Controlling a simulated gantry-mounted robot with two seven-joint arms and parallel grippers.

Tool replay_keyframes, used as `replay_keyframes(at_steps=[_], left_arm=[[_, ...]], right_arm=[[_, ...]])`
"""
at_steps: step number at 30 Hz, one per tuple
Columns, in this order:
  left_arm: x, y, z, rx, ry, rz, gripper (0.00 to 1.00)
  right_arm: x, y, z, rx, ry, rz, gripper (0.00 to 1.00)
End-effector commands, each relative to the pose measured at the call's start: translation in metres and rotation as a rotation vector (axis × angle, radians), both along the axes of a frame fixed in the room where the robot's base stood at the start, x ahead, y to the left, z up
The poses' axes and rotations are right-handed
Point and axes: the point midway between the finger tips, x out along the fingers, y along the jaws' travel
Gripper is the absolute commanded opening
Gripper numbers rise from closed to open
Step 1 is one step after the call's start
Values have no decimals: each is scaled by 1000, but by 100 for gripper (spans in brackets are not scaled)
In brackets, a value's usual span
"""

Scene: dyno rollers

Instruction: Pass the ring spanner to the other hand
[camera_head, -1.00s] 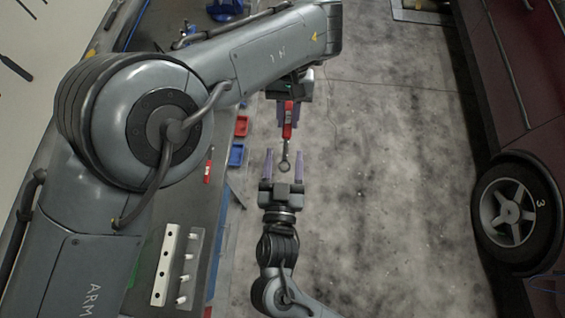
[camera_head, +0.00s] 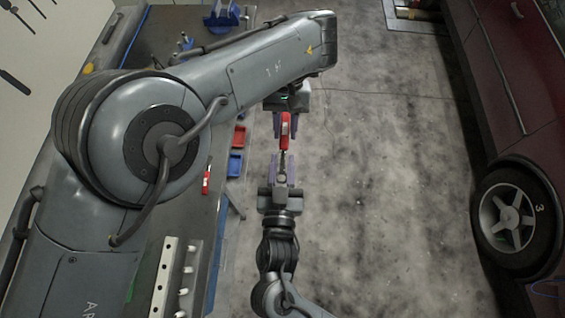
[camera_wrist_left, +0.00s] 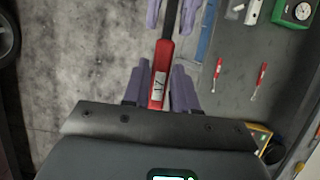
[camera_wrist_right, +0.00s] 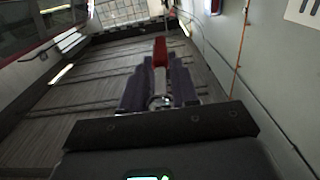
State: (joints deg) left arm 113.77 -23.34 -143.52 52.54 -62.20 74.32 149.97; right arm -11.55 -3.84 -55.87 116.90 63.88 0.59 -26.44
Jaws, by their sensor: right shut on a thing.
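The ring spanner (camera_head: 285,133) has a red handle, marked 17 in the left wrist view (camera_wrist_left: 159,82), and a metal shank with a ring end. It hangs between my two facing grippers. My right gripper (camera_head: 281,171), the lower one, is shut on the metal ring end; its fingers hide part of the ring in the right wrist view (camera_wrist_right: 158,101). My left gripper (camera_head: 284,128), the higher one, is open. Its fingers stand on both sides of the red handle, with narrow gaps in the left wrist view (camera_wrist_left: 159,88).
A workbench (camera_head: 196,222) on the left carries a white rail with pegs (camera_head: 171,280). Red and blue bins (camera_head: 236,164) sit along its edge. A dark red car with a wheel (camera_head: 508,217) stands on the right. The concrete floor between is clear.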

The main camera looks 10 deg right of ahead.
Motion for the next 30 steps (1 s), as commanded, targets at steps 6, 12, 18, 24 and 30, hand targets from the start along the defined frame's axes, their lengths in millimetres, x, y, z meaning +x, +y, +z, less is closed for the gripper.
replay_keyframes(at_steps=[6, 12, 18, 24, 30], left_arm=[[0, 0, 0, -1, -1, -1, 53], [0, 0, 0, -1, -1, -1, 53], [11, 1, 14, -74, -2, -33, 53], [41, 3, 58, -295, -27, -151, 53], [69, 9, 109, -526, -97, -298, 53]], right_arm=[[0, 0, 0, 0, -1, 1, 0], [0, 0, 0, 0, -1, 0, 0], [0, 0, 1, 1, -2, 0, 0], [0, 0, 1, 1, -2, 0, 0], [0, 0, 1, 1, -2, 0, 0]])
